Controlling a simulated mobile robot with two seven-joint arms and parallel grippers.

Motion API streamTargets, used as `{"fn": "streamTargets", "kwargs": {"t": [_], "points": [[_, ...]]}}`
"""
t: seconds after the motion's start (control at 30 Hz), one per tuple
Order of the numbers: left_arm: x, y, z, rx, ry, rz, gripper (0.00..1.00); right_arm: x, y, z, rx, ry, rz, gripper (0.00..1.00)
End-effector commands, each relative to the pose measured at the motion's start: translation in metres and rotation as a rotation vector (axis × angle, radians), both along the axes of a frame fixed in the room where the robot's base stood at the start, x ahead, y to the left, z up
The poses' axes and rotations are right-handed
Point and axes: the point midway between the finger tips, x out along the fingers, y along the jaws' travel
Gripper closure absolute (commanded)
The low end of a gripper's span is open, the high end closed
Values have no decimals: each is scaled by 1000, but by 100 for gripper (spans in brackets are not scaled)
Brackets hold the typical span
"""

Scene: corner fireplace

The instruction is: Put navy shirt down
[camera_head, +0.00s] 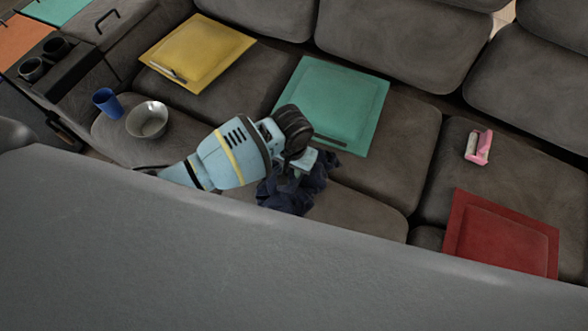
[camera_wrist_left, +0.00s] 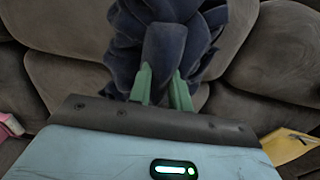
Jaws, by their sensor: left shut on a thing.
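The navy shirt (camera_head: 291,194) is a crumpled dark blue cloth over the grey sofa seat, just in front of the green square mat (camera_head: 330,103). My left gripper (camera_head: 304,170) reaches in from the left and is shut on the shirt. In the left wrist view the two green fingers (camera_wrist_left: 162,88) pinch a fold of the shirt (camera_wrist_left: 165,45), which bunches up beyond them. I cannot tell whether the shirt's lower part touches the cushion. My right gripper is not in view.
A yellow mat (camera_head: 198,50) with a utensil, a grey bowl (camera_head: 147,120) and a blue cup (camera_head: 107,102) lie to the left. A pink-and-white object (camera_head: 478,147) and a red mat (camera_head: 500,236) lie to the right. Bare cushion shows right of the shirt.

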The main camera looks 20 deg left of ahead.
Motion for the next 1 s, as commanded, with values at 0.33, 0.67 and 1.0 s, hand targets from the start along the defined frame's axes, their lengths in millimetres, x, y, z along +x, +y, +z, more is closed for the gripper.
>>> {"fn": "streamTargets", "kwargs": {"t": [0.33, 0.67, 1.0], "points": [[8, -1, -20, 1, 3, 1, 100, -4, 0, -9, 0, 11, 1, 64], [9, -1, -35, -1, -3, 0, 100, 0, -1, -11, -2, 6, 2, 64], [9, -1, -38, 0, -1, 0, 72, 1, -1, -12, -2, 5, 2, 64]]}}
